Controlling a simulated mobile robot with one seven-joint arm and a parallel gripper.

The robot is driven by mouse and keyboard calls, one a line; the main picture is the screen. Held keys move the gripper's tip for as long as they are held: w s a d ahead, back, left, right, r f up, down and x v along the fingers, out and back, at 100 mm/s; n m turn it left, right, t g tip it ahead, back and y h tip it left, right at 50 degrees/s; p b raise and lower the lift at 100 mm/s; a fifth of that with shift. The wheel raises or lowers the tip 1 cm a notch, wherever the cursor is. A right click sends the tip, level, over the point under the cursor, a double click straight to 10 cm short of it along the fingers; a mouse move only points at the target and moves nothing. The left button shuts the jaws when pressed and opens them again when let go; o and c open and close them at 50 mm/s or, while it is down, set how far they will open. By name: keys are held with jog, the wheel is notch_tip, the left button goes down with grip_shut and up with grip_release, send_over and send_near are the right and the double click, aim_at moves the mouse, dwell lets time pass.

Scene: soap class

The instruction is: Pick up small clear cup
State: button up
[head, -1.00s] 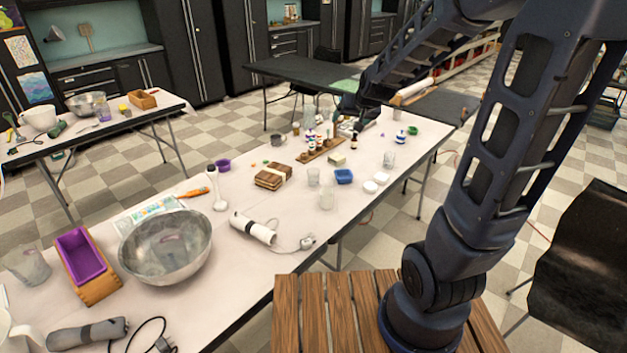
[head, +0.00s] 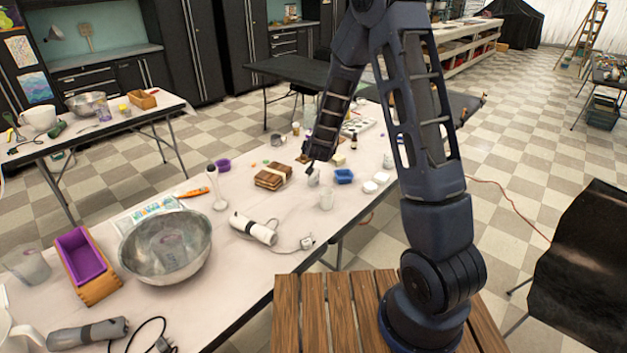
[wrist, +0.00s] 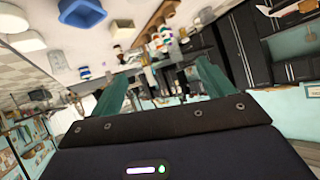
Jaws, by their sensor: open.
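Several clear cups stand on the long white table, and I cannot tell which one the task means. One small clear cup (head: 313,179) is right by my gripper (head: 311,168) in the head view, partly hidden by it. A taller clear cup (head: 326,199) stands nearer, and another clear cup (head: 388,160) is farther right, partly behind my arm. In the wrist view my gripper (wrist: 166,68) has its two green fingers spread apart with nothing seen held between them.
A blue container (head: 344,176) and white dishes (head: 375,182) are to the right of my gripper. The blue container also shows in the wrist view (wrist: 82,12). A brown stack (head: 272,177) lies to the left.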

aim_at(314, 178)
jog(key=f+h, duration=0.1)
jog(key=f, duration=0.3)
jog(key=a+f+t, duration=0.1)
jog(key=f, duration=0.3)
jog(key=a+f+t+h, duration=0.1)
jog(key=f, duration=0.4)
jog(key=shift+s+a+h, duration=0.2)
jog(key=shift+h, duration=0.1)
jog(key=shift+x, duration=5.45)
jog(key=shift+s, duration=0.1)
jog(key=shift+c, duration=0.4)
jog(key=c, duration=1)
